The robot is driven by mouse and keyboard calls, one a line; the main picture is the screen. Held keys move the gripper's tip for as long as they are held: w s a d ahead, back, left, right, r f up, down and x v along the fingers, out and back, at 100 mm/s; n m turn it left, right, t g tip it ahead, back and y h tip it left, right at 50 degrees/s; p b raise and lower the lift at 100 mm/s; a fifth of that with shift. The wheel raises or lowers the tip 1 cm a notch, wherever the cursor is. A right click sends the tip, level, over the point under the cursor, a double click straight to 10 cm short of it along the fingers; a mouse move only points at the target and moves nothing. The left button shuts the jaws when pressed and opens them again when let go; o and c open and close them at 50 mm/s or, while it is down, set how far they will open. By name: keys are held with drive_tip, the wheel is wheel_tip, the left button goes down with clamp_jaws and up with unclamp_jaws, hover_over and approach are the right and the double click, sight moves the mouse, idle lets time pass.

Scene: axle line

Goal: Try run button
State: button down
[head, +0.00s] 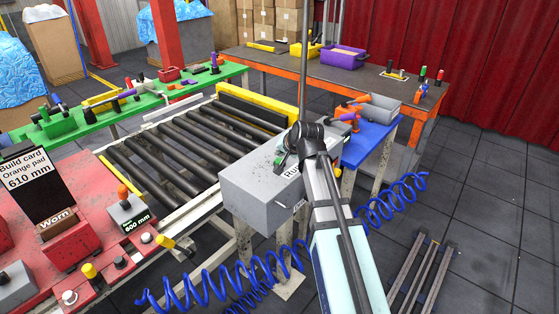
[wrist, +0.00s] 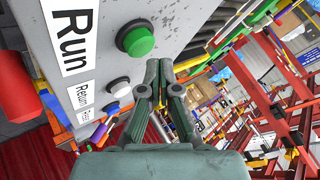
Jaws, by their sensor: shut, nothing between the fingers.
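A grey control box (head: 262,190) stands beside the roller line in the head view, with a partly hidden "Run" label (head: 292,170). The wrist view shows the box face (wrist: 170,20) close up, turned sideways. Its round green button (wrist: 137,40) in a dark ring sits by the "Run" label (wrist: 70,38). In the head view my arm hides part of the box.
The roller conveyor (head: 175,150) runs behind the box. A blue table (head: 372,135) with parts stands right behind it. Blue coiled hose (head: 262,270) hangs in front. A red station (head: 75,240) with a build card is at left. Floor at right is mostly clear.

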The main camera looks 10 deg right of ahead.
drive_tip(key=shift+f, duration=0.15)
drive_tip(key=shift+f, duration=0.25)
drive_tip(key=shift+f+b, duration=0.35)
drive_tip(key=shift+f, duration=0.1)
idle(0.7)
drive_tip(key=shift+r, duration=0.2)
drive_tip(key=shift+r+p, duration=0.6)
drive_tip(key=shift+r, duration=0.1)
drive_tip(key=shift+r, duration=0.1)
drive_tip(key=shift+r+p, duration=1.6)
drive_tip(key=shift+r, duration=0.8)
